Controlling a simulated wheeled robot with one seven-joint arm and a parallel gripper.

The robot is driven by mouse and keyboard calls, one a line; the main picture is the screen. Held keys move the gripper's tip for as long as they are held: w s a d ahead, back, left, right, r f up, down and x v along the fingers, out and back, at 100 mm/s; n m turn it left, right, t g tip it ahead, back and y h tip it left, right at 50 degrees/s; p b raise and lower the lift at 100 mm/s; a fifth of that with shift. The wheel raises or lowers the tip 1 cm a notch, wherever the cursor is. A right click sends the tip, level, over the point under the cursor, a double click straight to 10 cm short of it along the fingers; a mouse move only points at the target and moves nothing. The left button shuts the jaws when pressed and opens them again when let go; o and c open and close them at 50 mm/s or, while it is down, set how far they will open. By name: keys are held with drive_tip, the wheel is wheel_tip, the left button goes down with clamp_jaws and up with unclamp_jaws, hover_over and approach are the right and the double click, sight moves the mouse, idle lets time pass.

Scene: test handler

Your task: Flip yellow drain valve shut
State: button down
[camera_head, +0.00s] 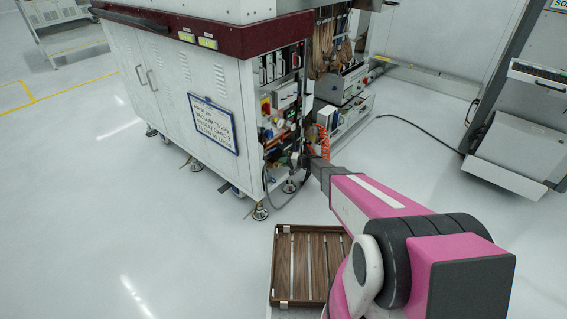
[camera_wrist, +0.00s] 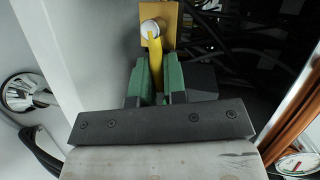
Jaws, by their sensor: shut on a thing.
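The yellow drain valve handle (camera_wrist: 156,60) shows in the wrist view, running down from a round white-grey pivot (camera_wrist: 149,28) on a tan mounting plate (camera_wrist: 170,15). My gripper (camera_wrist: 158,82) has its green-padded fingers closed on the handle, one on each side. The lower end of the handle is hidden between the fingers. In the head view my gripper (camera_head: 300,161) reaches into the open lower end of the white test handler cabinet (camera_head: 180,85). The valve is too small to make out there.
Dark cables fill the space right of the valve in the wrist view, and a white panel (camera_wrist: 50,50) stands close on the left. A brown slotted tray (camera_head: 283,262) is below my arm. A coiled orange hose (camera_head: 323,140) hangs beside the cabinet. Floor to the left is clear.

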drive_tip(key=shift+f+m+y, duration=0.5)
drive_tip(key=shift+m, duration=0.5)
drive_tip(key=c, duration=1.2)
unclamp_jaws()
drive_tip(key=v, duration=1)
drive_tip(key=shift+d, duration=0.45)
